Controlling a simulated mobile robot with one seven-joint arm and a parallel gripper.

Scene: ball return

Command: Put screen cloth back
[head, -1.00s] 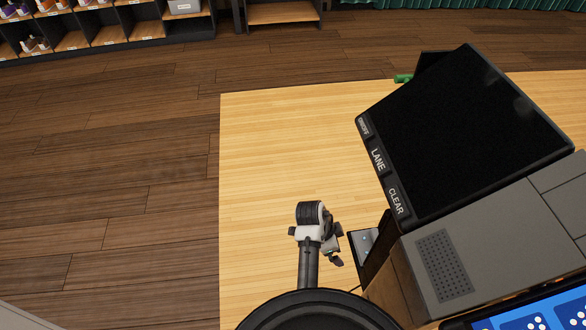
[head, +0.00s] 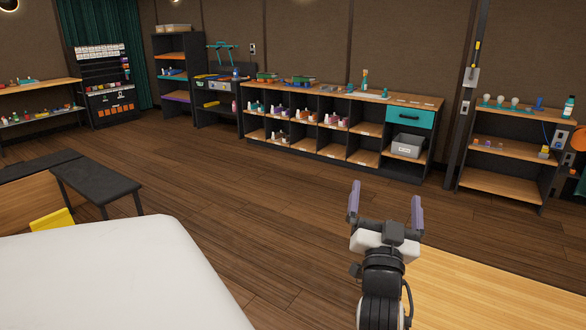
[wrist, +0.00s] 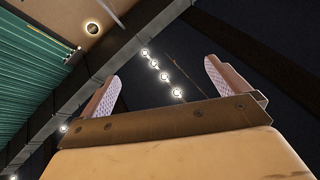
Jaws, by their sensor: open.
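My gripper (head: 386,198) is raised in the right half of the head view, fingers pointing up. Its two purple-grey padded fingers stand wide apart with nothing between them. The wrist view also shows the gripper (wrist: 160,82) open and empty, facing the ceiling. I cannot make out a screen cloth in either current view. The screen is out of view now.
A long shelf unit (head: 436,104) with a teal drawer (head: 410,117) and a grey bin (head: 408,145) stands along the back wall. Another shelf (head: 500,187) is at right. A dark bench (head: 95,185) and a yellow object (head: 52,219) are at left. Open wooden floor (head: 250,215) lies between.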

